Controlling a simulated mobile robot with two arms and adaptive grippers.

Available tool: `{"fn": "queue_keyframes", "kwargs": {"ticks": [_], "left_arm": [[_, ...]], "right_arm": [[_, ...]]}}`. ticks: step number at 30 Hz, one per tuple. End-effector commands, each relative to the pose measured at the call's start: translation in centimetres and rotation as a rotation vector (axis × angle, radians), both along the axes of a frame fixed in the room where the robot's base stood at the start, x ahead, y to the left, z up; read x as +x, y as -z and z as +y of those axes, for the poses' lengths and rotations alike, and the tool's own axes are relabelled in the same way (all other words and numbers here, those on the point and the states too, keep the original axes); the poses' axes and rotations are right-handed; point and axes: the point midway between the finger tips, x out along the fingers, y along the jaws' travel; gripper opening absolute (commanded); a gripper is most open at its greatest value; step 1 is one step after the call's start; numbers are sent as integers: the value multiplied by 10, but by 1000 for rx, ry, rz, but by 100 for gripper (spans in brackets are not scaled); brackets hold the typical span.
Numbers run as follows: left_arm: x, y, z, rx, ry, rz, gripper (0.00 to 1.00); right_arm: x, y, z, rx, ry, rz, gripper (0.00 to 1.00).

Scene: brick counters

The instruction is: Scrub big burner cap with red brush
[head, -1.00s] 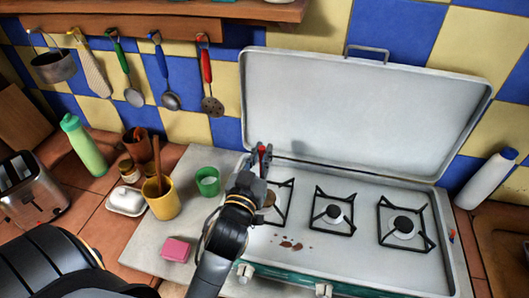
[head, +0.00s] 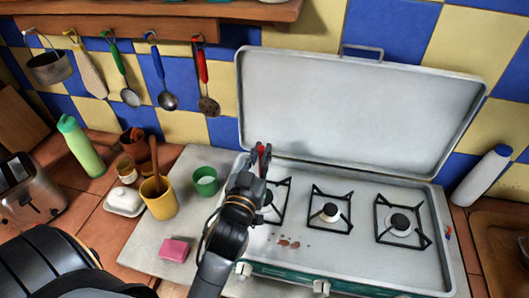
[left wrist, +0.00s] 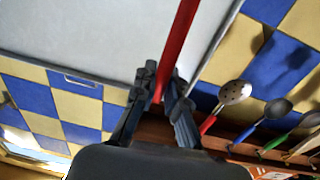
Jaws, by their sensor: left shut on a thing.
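My left gripper (head: 261,160) is shut on the red brush, above the left side of the stove. A bit of the brush's red handle (head: 261,148) shows between the fingers, and the handle also shows as a long red stick in the left wrist view (left wrist: 181,40). The brush head is hidden. The white stove (head: 365,262) has its lid (head: 350,115) raised. Its left burner (head: 268,198) is partly behind my gripper and arm. The middle burner cap (head: 331,209) and the right burner cap (head: 400,221), which looks larger, are in clear view. My right gripper is not in view.
Brown spots (head: 289,244) lie on the stove top. A green cup (head: 205,182), a yellow pot (head: 158,201) with a wooden tool and a pink sponge (head: 174,250) stand left of my arm. A white bottle (head: 483,177) is right of the stove. Utensils hang on the wall.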

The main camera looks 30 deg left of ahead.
Motion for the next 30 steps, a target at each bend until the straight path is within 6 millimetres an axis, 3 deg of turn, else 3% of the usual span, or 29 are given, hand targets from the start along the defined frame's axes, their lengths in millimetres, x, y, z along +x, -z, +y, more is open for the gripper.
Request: {"fn": "queue_keyframes", "kwargs": {"ticks": [8, 22, 30], "left_arm": [[-1, 3, 4, 2, -2, 9, 0], [3, 2, -12, -5, -2, 8, 0], [1, 0, -5, -3, -3, 6, 0]], "right_arm": [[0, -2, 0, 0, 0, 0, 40], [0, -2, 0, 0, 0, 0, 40], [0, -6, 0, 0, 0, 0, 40]]}}
